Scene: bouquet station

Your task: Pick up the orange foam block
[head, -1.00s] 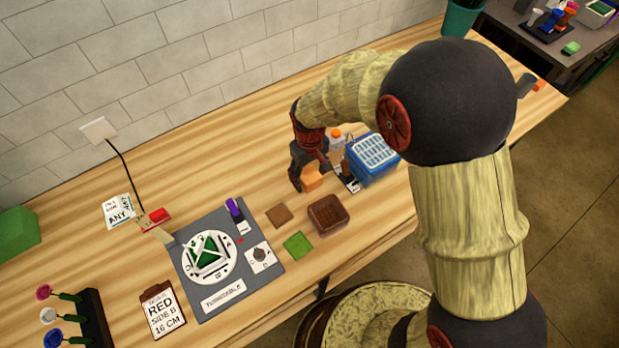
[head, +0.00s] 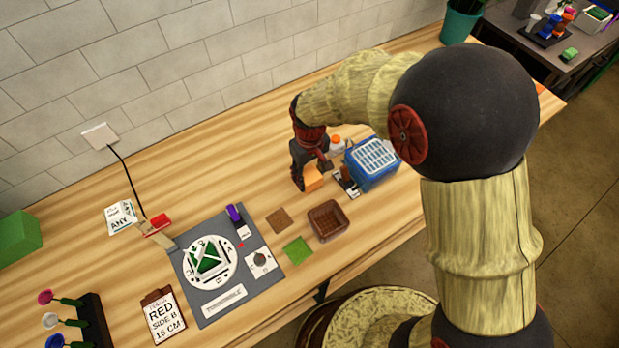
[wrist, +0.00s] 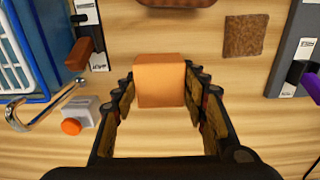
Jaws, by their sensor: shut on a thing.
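The orange foam block (head: 313,178) is on the wooden table, left of the blue crate, in the head view. In the wrist view the block (wrist: 160,80) sits between the two fingers, which touch its left and right sides. My gripper (wrist: 160,92) is shut on it; in the head view my gripper (head: 308,180) reaches down over the block and partly hides it. I cannot tell whether the block is resting on the table or just above it.
The blue crate (head: 372,165) and an orange-capped bottle (wrist: 72,126) stand close by. A brown basket (head: 328,221), brown square (head: 279,219) and green square (head: 298,250) lie nearer the front. The turntable mat (head: 256,284) is at left. Bare table lies behind the block.

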